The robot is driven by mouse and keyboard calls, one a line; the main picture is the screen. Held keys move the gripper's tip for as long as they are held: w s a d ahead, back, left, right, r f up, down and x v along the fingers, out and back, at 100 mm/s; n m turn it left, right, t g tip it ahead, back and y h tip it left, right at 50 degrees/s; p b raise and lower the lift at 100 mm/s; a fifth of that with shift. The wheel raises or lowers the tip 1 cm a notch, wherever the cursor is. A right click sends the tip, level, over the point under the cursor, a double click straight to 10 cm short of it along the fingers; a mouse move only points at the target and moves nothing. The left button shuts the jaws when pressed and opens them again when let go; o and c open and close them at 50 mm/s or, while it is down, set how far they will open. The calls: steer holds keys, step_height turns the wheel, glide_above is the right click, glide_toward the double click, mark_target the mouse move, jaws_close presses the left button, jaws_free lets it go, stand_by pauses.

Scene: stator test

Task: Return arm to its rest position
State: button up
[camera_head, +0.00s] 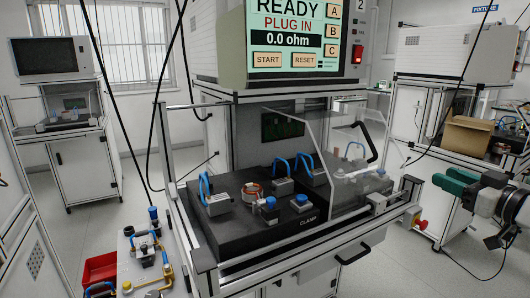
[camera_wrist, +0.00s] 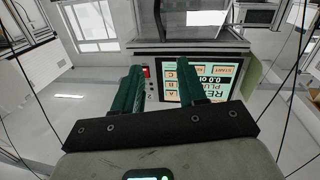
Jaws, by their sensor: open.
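My gripper (camera_head: 452,192) shows at the right of the head view, with green fingers pointing left, well apart from the test bench. In the wrist view my gripper (camera_wrist: 160,92) has its two green fingers apart with nothing between them. The tester screen (camera_head: 293,34) reads "READY", "PLUG IN" and "0.0 ohm". It also shows upside down in the wrist view (camera_wrist: 202,82). A copper-coloured stator ring (camera_head: 253,189) sits on the black bench plate (camera_head: 232,234) among grey blocks with blue handles. A clear guard (camera_head: 345,170) stands at the bench's right side.
A red bin (camera_head: 99,268) and a small fixture with blue and yellow parts (camera_head: 145,262) are at lower left. A cardboard box (camera_head: 468,135) sits on the bench at right, behind my arm. Dark cables hang at left. Open floor lies between the benches.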

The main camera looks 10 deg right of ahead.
steer(key=s+a+f+m+g+p, duration=0.1)
steer(key=s+a+f+g+p, duration=0.3)
steer(key=a+f, duration=0.65)
steer(key=s+a+f+m+g+p, duration=0.1)
steer(key=s+a+f+g, duration=0.5)
steer(key=f, duration=0.8)
steer(key=s+a+f+g+h+p, duration=0.1)
steer(key=s+a+f+g, duration=0.1)
steer(key=s, duration=0.6)
steer(key=s+a+f+m+g+h+p, duration=0.1)
steer(key=s+a+f+g+p, duration=0.1)
steer(key=s, duration=0.7)
steer(key=s+a+f+g+h+p, duration=0.1)
steer(key=s+f, duration=0.3)
steer(key=s, duration=0.5)
steer(key=shift+s+a+m+g, duration=0.2)
steer(key=shift+a+m+g, duration=0.1)
steer(key=shift+a+g, duration=0.5)
